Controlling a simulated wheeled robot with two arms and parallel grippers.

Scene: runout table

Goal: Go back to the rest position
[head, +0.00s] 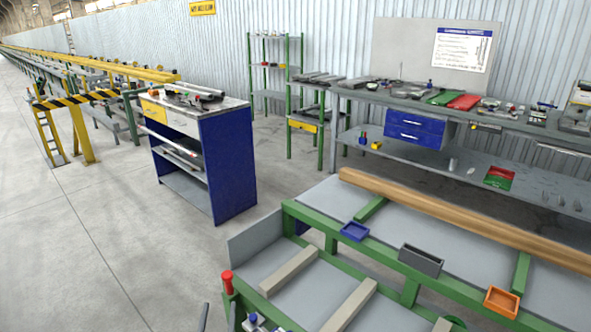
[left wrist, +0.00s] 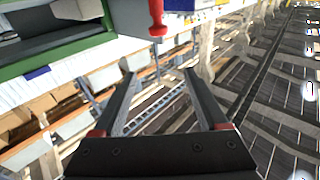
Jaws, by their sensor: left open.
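My left gripper (left wrist: 159,80) is open in the left wrist view. Its two dark fingers stand apart with nothing between them, and open floor and distant structures show behind. In the head view only a dark sliver that looks like part of it shows at the bottom edge, left of the runout table. The green-framed runout table (head: 316,236) with grey panels fills the lower right of the head view. A red knob (head: 227,281) is on its near left corner; a red knob also shows in the left wrist view (left wrist: 157,18), above the fingertips. My right gripper is not in view.
A wooden bar (head: 450,217) lies along the table. A blue tray (head: 355,231), a dark grey bin (head: 421,260) and an orange tray (head: 502,302) sit along its rail. A blue cart (head: 229,165) stands behind. Floor at left is clear.

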